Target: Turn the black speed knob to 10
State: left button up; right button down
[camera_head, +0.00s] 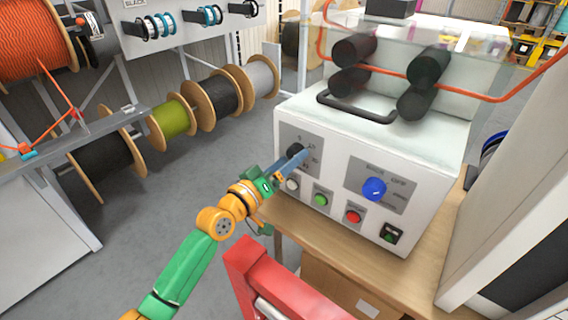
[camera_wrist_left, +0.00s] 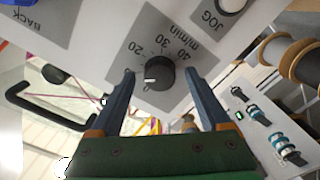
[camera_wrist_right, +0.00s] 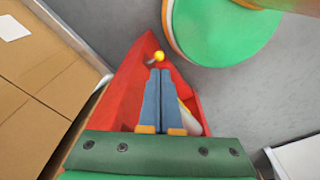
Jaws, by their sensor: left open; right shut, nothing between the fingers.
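The black speed knob (camera_head: 295,150) sits on the left panel of the white machine's front. In the left wrist view the knob (camera_wrist_left: 160,73) has a white mark on its left side, close to the 0 label. Labels 20, 30 and 40 m/min show around it; no 10 label is visible, and the left finger covers part of the scale's edge. My left gripper (camera_wrist_left: 158,76) is open, with one blue finger on each side of the knob and gaps between. My right gripper (camera_wrist_right: 160,72) is shut and empty above a red object.
The white machine (camera_head: 340,146) stands on a wooden table (camera_head: 428,236). A blue knob (camera_head: 374,189), a green button (camera_head: 321,199), a red button (camera_head: 353,216) and a white JOG button (camera_head: 292,184) are nearby. A red open object (camera_head: 262,275) stands in front. Cable reels (camera_head: 171,119) line the left.

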pick_arm(q)
jog(key=v, duration=0.6)
jog(key=shift+s, duration=0.15)
jog(key=shift+a, duration=0.15)
